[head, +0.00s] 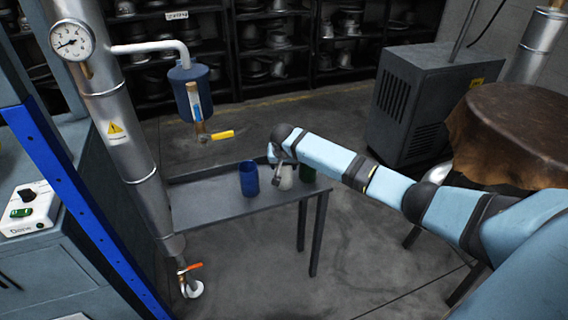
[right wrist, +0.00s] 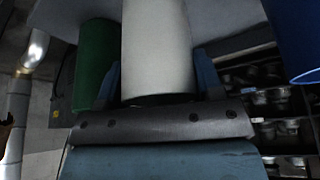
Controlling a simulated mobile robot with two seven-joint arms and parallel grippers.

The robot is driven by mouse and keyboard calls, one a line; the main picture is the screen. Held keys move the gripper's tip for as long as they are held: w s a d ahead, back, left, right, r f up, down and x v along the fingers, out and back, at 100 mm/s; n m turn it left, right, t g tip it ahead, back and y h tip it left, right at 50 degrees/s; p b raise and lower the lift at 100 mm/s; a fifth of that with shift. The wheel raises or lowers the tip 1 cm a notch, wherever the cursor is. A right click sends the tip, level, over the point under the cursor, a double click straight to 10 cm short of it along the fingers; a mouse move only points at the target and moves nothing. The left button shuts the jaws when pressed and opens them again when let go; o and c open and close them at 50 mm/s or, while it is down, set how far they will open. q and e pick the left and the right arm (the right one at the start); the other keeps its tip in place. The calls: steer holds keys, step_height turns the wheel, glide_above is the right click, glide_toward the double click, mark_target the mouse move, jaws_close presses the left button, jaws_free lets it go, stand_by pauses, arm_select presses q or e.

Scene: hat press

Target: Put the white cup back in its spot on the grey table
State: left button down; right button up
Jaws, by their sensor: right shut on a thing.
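The white cup (head: 286,177) is at the right part of the grey table (head: 218,205), between the blue cup (head: 249,178) and the green cup (head: 307,173). My right gripper (head: 277,166) is shut on the white cup and partly hides it in the head view. In the right wrist view the white cup (right wrist: 157,45) is between the two fingers, with the green cup (right wrist: 95,60) to its left and the blue cup (right wrist: 302,40) to its right. I cannot tell whether its base touches the table. My left gripper is not in view.
A blue tank (head: 190,88) with a yellow-handled valve hangs behind the table. A steel pipe (head: 125,125) with a gauge stands at the left. The table's left part is bare. A brown-covered round stand (head: 510,125) and a grey cabinet (head: 425,95) are at the right.

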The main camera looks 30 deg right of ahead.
steer(key=o, duration=1)
steer(key=shift+o, duration=0.2)
